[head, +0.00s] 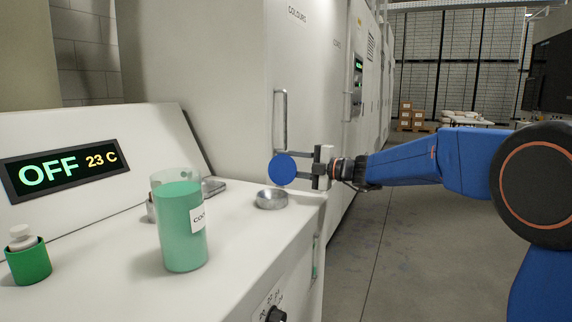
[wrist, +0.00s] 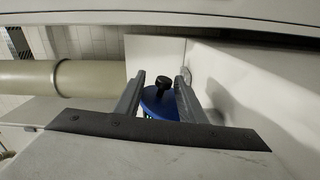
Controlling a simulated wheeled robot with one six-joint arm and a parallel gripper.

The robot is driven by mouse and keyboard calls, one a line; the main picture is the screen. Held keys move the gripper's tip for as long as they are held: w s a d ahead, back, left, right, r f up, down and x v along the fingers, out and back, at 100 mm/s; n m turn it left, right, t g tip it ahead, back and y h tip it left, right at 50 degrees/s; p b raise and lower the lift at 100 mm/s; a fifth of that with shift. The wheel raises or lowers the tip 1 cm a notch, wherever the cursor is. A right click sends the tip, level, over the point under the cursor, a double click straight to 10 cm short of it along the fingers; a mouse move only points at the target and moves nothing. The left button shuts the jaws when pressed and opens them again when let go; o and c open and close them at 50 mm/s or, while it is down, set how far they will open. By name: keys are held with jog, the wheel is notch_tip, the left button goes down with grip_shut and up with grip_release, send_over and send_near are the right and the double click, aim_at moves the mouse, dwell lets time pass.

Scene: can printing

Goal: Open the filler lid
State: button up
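The blue round filler lid (head: 284,168) stands upright, its flat face toward the head camera, just above and behind the open metal filler neck (head: 271,199). In the wrist view the lid (wrist: 156,104) shows between my fingers, with its black knob (wrist: 163,83) standing up. My gripper (head: 296,167) reaches in from the right beside the lid. Its two fingers are spread wide around the knob, with a gap on each side of it, as the wrist view of my gripper (wrist: 160,85) shows. I cannot tell whether a finger touches the lid's edge.
A glass of green liquid (head: 183,228) and a small green container with a white cap (head: 27,256) stand on the machine top. A display (head: 64,168) reads OFF 23 C. A tall cabinet with a vertical handle (head: 280,120) rises behind. The floor at right is clear.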

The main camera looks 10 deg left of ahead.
jog(key=v, duration=1.7)
jog(key=shift+d, duration=0.15)
